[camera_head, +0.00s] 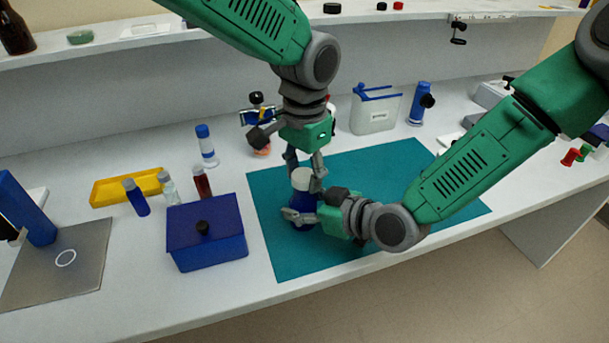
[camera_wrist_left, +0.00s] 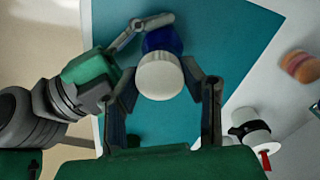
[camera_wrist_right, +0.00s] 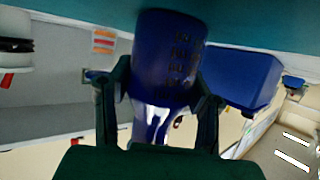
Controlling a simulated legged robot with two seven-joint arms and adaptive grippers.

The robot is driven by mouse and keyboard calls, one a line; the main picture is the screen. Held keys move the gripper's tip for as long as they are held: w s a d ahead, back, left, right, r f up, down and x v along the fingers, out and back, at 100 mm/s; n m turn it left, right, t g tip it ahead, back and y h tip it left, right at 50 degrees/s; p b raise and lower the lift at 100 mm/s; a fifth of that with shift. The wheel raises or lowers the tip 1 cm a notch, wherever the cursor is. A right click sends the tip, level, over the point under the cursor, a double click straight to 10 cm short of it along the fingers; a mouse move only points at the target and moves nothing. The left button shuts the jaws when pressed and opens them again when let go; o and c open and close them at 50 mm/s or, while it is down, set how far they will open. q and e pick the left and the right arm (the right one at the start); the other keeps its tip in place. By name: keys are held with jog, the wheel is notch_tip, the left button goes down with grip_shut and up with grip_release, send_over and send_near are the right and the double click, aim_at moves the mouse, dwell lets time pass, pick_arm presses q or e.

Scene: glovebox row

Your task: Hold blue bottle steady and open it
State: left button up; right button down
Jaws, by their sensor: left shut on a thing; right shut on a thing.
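The blue bottle (camera_head: 302,222) stands upright on the teal mat (camera_head: 371,168), with a white cap (camera_head: 301,178) on top. My right gripper (camera_head: 301,214) comes in from the right and is shut around the bottle's body. In the right wrist view the bottle's blue side (camera_wrist_right: 166,55), with dark markings, sits between its fingers. My left gripper (camera_head: 304,176) reaches down from above and is shut on the white cap. In the left wrist view the round cap (camera_wrist_left: 160,76) lies between its fingers, with the blue body partly hidden beneath it.
A blue lidded box (camera_head: 207,240) stands left of the mat, with several small bottles and a yellow tray (camera_head: 127,187) behind it. A clear container with blue trim (camera_head: 375,110) and a blue bottle-like item (camera_head: 420,104) stand behind the mat. The mat's right part is clear.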

aim_at(304, 174)
pick_arm(q)
jog(key=shift+r, duration=2.05)
pick_arm(e)
jog(key=c, duration=0.7)
grip_release()
jog(key=v, duration=1.2)
jog(key=shift+w+d+f, duration=0.1)
jog(key=shift+f, duration=0.1)
pick_arm(q)
jog(key=shift+f, duration=0.1)
